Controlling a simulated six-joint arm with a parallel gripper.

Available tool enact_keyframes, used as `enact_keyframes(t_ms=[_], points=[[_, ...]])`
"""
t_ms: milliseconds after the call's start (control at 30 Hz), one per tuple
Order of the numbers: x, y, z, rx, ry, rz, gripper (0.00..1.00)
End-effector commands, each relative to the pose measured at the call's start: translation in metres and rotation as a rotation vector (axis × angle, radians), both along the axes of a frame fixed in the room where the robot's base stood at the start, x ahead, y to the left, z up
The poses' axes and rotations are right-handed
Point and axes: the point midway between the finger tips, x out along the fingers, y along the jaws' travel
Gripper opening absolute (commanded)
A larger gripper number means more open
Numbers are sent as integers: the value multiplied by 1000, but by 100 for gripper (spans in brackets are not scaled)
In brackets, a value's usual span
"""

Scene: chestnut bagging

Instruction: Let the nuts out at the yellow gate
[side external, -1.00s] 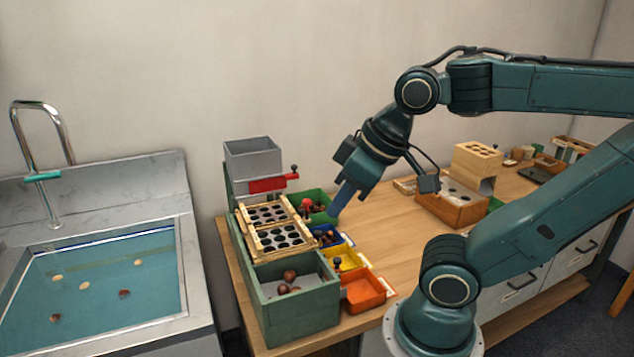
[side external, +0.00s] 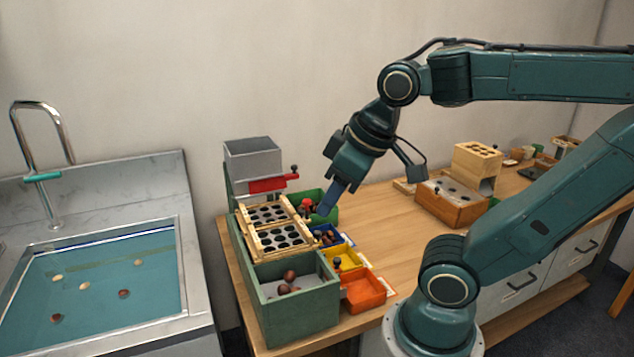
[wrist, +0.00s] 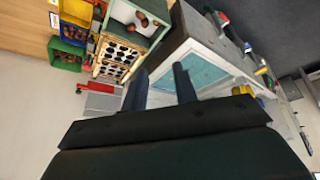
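The yellow tray (side external: 347,261) stands at the right side of the sorter, between the blue tray (side external: 333,238) and the orange tray (side external: 364,291). A small dark knob (side external: 337,263) sits at its edge by the sorter. The yellow tray also shows in the wrist view (wrist: 76,12). My gripper (side external: 327,203) hangs above the sorter's right side, near the green tray (side external: 320,205) and behind the yellow one. In the wrist view its two fingers (wrist: 160,88) are apart with nothing between them. Nuts (side external: 288,283) lie in the green front box (side external: 318,318).
The perforated sorting trays (side external: 275,230) and the grey hopper (side external: 252,160) with its red gate (side external: 267,185) stand close to my gripper. A sink (side external: 100,280) is at left. A wooden box with a holed block (side external: 452,203) stands at right. The counter between is clear.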

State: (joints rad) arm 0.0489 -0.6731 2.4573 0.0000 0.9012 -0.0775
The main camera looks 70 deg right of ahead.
Motion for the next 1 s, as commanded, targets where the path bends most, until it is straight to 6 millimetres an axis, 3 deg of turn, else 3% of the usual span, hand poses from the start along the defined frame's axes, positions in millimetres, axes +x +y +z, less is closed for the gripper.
enact_keyframes(t_ms=[267, 567, 1000], points=[[39, -32, -1, -65, 101, 47, 29], [81, -82, -15, -108, 219, 124, 29], [119, -176, -65, -101, 376, 253, 29]])
